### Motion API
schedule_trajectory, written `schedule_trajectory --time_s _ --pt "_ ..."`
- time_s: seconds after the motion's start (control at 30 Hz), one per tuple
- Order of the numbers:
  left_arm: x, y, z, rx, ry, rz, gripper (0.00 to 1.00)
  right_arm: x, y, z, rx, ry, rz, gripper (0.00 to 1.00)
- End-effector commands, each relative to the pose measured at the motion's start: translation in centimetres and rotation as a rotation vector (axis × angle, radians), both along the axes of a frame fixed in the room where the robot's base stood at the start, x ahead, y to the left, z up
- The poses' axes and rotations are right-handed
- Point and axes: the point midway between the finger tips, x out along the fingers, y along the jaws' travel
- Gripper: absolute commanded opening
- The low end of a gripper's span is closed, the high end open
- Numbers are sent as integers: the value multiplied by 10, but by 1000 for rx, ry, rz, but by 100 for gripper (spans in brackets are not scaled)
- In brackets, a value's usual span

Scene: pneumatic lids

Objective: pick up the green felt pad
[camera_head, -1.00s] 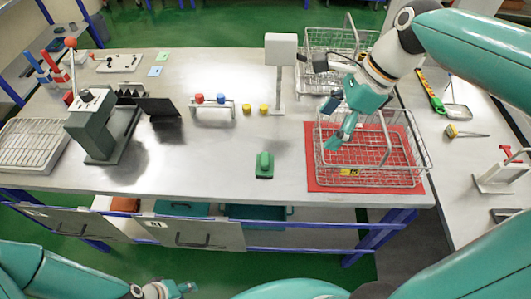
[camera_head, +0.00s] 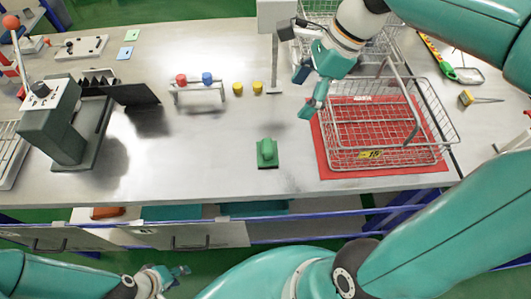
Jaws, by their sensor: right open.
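A small pale green square (camera_head: 131,34), which looks like the felt pad, lies flat at the back left of the table, behind a light blue square (camera_head: 125,52). My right gripper (camera_head: 309,100) is open and empty, pointing down by the left rim of the wire basket (camera_head: 437,100). It is far to the right of the pale green square. My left gripper (camera_head: 178,277) is low at the front, below the table edge; its jaw gap is unclear. A darker green block with a raised grip (camera_head: 267,153) stands near the table's front middle.
The basket stands on a red mat (camera_head: 330,171). A rack with a red and a blue knob (camera_head: 198,90), two yellow pieces (camera_head: 238,89) and a grey post (camera_head: 275,55) stand mid-table. A grey lever press (camera_head: 50,125) is at left. The front middle is mostly clear.

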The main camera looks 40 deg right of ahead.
Motion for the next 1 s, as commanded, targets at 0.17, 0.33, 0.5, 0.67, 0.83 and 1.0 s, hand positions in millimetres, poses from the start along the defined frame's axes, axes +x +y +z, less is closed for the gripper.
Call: schedule_trajectory --time_s 0.17,0.33,0.5,0.67,0.83,1.0 --pt "0 0 -23 0 0 0 40 -2 -2 -24 1 1 -8 83" --pt "0 0 -25 0 0 0 40 0 2 -39 2 5 -9 83" --pt "0 0 -26 0 -1 0 40 6 13 -70 2 8 -9 83" --pt "0 0 -28 0 -1 0 40 12 25 -101 2 7 -9 83" --pt "0 0 -29 0 -1 0 40 18 33 -124 1 4 -10 83" --pt "0 0 -29 0 -1 0 40 20 36 -132 0 3 -11 83"
